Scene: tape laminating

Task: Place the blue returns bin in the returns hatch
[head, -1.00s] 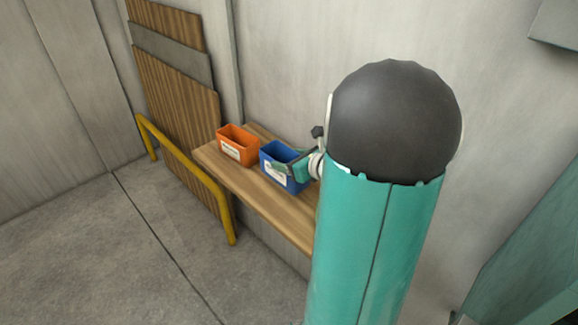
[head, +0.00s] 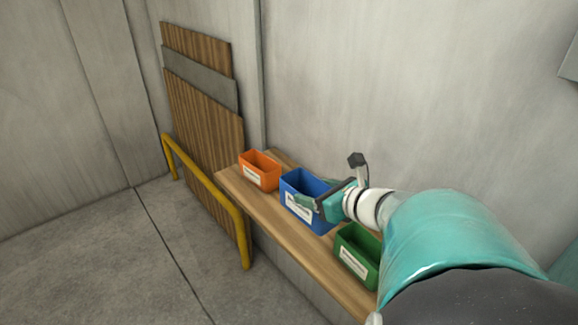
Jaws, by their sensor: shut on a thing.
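The blue returns bin (head: 305,187) has a white label and is in the middle of the picture, between an orange bin and a green bin. My gripper (head: 318,205) is shut on the near right side of the blue bin, over its wall and part of its label. The bin looks upright and appears slightly raised over the wooden shelf (head: 262,212), but I cannot tell if its base is clear of it. The returns hatch does not show in this view.
The orange bin (head: 259,172) stands to the left on the shelf, and the green bin (head: 357,254) to the right, close by. A yellow rail (head: 212,192) and leaning wooden panels (head: 203,110) stand left of the shelf. The grey floor (head: 165,265) in front is clear.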

